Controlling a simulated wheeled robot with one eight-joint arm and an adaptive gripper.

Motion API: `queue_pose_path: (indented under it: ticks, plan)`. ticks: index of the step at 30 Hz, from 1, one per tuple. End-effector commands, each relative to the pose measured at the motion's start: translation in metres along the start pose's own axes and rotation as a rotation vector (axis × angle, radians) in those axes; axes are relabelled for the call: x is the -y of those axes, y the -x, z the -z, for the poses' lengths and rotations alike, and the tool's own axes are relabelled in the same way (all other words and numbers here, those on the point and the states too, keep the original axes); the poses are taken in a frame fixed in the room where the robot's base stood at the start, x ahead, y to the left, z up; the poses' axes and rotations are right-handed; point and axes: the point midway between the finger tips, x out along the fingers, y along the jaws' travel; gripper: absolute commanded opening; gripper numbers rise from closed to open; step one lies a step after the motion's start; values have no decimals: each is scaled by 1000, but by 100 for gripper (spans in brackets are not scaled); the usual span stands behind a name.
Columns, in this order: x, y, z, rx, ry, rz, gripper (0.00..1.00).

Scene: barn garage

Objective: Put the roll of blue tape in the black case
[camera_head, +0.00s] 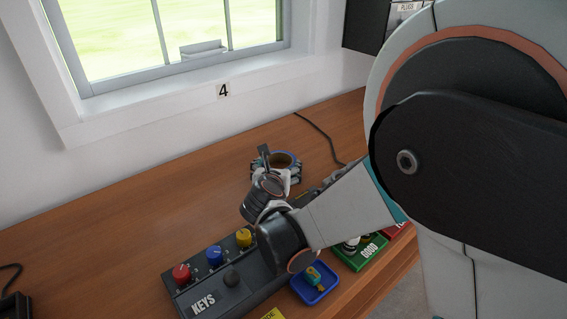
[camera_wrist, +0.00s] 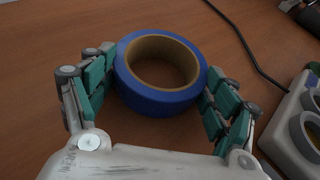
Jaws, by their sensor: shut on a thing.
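The roll of blue tape (camera_wrist: 150,98) lies flat side up, its brown cardboard core open towards the wrist camera. My gripper (camera_wrist: 161,78) is shut on it, with teal finger pads on its left and right sides. In the head view the tape (camera_head: 294,156) shows at the far end of my gripper (camera_head: 276,170), behind my wrist. I cannot tell whether the tape touches the table or is slightly above it. A black box-like thing with a white label (camera_head: 378,22) is cut off at the top right; I cannot tell whether it is the black case.
A dark box marked KEYS (camera_head: 225,285) with red, blue and yellow knobs stands at the front of the wooden table (camera_head: 120,235). Right of it are a blue tray (camera_head: 326,291) and a green tray (camera_head: 372,251). A black cable (camera_head: 322,132) lies behind. The table's left is mostly clear.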

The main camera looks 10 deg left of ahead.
Motion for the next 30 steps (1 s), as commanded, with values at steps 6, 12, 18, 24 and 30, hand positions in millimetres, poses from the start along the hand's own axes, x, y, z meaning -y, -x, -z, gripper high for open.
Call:
queue_pose_path:
  ticks: [6,12,18,24,30]
  plan:
    - [0,0,-1,0,0,0,53]
    - [0,-1,1,0,0,0,100]
    - [0,0,1,0,0,0,100]
    - [0,0,1,0,0,0,100]
    - [-1,15,-3,-1,1,-2,100]
